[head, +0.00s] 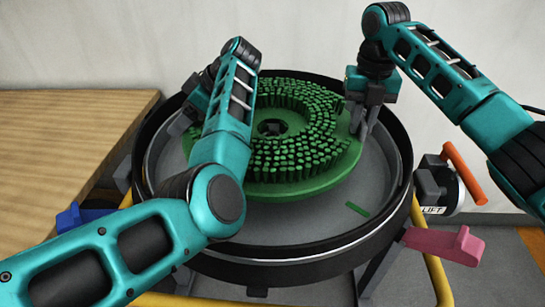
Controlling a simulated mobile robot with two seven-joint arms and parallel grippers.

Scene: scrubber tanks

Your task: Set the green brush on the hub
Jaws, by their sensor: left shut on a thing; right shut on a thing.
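The green brush (310,172) is a round disc with rings of short green bristles facing up and a dark hole (270,128) at its middle. It is over the grey pan inside the black round rim (404,150), and looks tilted. My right gripper (362,115) is shut on the brush's right edge. My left gripper (196,98) is at the brush's far left edge and shut on it, with its fingers partly hidden by my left arm. The hub is not clearly visible; the brush covers the pan's middle.
A small green strip (357,209) lies in the pan. An orange-handled lever (464,173) beside a LIFT label and a pink pedal (446,245) are at right. A blue part (77,217) is at left, near a wooden table (60,140). A pale wall stands behind.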

